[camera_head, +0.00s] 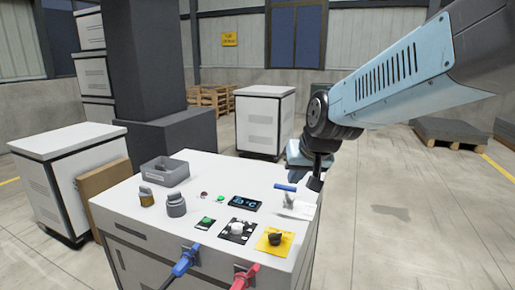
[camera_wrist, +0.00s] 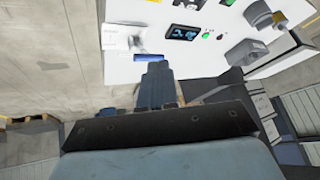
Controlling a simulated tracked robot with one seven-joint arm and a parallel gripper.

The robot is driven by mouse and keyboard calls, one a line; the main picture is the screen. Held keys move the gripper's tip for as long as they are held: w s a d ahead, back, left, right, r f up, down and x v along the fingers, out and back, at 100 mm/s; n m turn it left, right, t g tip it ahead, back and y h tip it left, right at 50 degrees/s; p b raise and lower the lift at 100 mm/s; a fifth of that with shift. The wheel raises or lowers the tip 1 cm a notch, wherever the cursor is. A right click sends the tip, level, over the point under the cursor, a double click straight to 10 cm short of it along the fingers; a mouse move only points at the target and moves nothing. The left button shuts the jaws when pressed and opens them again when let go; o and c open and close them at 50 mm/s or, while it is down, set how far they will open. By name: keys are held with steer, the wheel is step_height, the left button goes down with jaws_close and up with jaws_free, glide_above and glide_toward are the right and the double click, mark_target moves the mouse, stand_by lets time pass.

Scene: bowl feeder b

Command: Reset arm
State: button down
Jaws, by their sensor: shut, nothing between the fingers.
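My arm (camera_head: 400,80) reaches in from the upper right in the head view. My gripper (camera_head: 315,183) points down by the right edge of the white control cabinet (camera_head: 135,220). In the wrist view its shut fingers (camera_wrist: 154,68) show in the middle, with nothing between them, near the edge of the cabinet top. A blue-handled lever (camera_head: 287,188) stands on the cabinet just left of my gripper. It also shows beside the fingertips in the wrist view (camera_wrist: 149,57). I cannot tell the exact gap between the fingers and the lever.
The cabinet top carries a display (camera_head: 245,204), a black knob on a yellow plate (camera_head: 275,240), a white knob (camera_head: 237,228), a grey bin (camera_head: 165,172) and two small canisters. Blue (camera_head: 186,261) and red (camera_head: 246,279) plugs stick out in front.

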steer(key=s+d+r+m+h, duration=0.1)
steer(key=s+d+r+h, duration=0.1)
steer(key=s+d, duration=1.2)
steer(key=shift+s+d+r+g+h, duration=0.2)
steer(key=shift+s+g+h, duration=0.1)
steer(key=shift+s+g, duration=0.1)
